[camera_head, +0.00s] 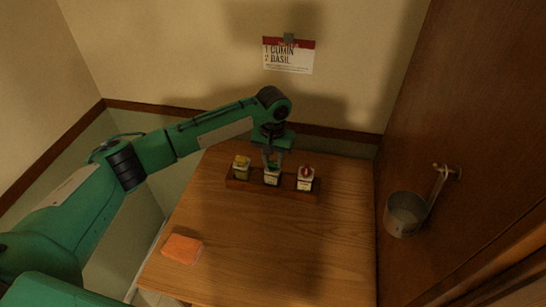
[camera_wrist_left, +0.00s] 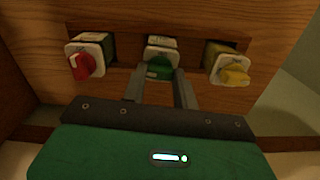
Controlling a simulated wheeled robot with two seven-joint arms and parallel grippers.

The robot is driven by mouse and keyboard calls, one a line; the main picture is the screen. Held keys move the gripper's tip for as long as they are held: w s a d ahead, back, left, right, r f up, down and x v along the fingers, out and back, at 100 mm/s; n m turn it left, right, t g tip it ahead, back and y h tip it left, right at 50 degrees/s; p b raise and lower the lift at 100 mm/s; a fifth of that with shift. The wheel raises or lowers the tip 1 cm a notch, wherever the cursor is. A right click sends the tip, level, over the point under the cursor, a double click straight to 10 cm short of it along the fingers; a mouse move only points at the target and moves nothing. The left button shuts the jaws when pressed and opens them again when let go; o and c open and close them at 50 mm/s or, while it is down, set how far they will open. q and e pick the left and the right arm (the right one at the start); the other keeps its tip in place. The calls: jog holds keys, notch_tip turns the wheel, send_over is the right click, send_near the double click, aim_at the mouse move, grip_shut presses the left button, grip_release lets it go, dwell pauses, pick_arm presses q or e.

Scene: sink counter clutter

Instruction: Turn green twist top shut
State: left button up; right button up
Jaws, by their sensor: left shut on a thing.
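The green twist top (camera_wrist_left: 159,68) sits on the middle jar (camera_head: 272,178) of three in a wooden rack. In the wrist view it lies between the fingertips of my left gripper (camera_wrist_left: 160,78). The left gripper (camera_head: 272,162) reaches down onto the middle jar from above in the head view and is shut on the green top. In the head view the fingers mostly hide the top. The red top (camera_wrist_left: 82,66) and the yellow top (camera_wrist_left: 235,75) are on the jars on either side. My right gripper is not in view.
The rack (camera_head: 238,184) stands at the back of the wooden table (camera_head: 270,240). An orange sponge (camera_head: 182,248) lies at the front left. A metal cup (camera_head: 404,214) hangs on the right wall. A note (camera_head: 288,57) reading cumin and basil hangs on the back wall.

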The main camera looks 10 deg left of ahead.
pick_arm(q)
jog(key=shift+r+m+p, duration=0.15)
jog(key=shift+m+p, duration=1.45)
jog(key=shift+m, duration=0.3)
jog(key=m+p, duration=0.1)
jog(key=m, duration=0.2)
jog(key=shift+p, duration=0.3)
jog(key=shift+m+p, duration=0.55)
jog(key=shift+m, duration=0.85)
jog(key=shift+m+p, duration=0.55)
jog(key=shift+m, duration=3.15)
jog(key=o, duration=1)
